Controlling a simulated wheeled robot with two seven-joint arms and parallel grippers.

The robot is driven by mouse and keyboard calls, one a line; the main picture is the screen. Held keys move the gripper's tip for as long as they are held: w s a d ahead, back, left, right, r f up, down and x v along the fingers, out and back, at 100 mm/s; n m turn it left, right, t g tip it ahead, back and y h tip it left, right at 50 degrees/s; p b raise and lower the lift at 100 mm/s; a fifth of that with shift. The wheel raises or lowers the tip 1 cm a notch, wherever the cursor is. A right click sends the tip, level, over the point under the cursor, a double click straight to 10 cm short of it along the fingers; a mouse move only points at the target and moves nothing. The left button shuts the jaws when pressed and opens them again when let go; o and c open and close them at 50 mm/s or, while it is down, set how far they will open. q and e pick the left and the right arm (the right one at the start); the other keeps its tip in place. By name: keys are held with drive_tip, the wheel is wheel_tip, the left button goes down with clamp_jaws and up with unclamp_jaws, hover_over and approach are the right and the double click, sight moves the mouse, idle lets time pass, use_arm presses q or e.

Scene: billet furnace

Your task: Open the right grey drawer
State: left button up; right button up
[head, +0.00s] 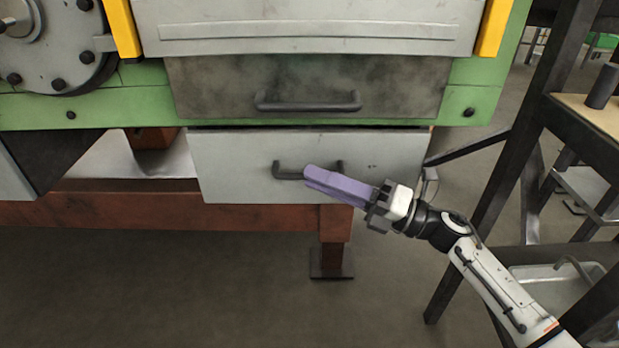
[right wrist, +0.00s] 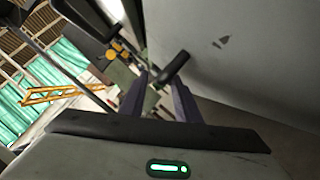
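The right grey drawer (head: 235,170) is the light grey front under the green machine body in the head view. Its dark bar handle (head: 289,173) runs level across the front; my fingers hide part of its right half. My right gripper (head: 312,175), with long purple fingers, reaches in from the right to the handle. In the right wrist view its two fingers (right wrist: 160,92) stand apart, with the dark handle (right wrist: 174,68) at the gap near their tips. I cannot tell whether they touch it. My left gripper is not in view.
A darker drawer (head: 400,85) with its own handle (head: 308,102) sits directly above. A red-brown beam (head: 180,215) and leg run below. A dark metal rack (head: 520,140) stands close on the right, beside my right arm. The floor in front is clear.

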drive_tip(key=shift+x, duration=1.25)
clamp_jaws()
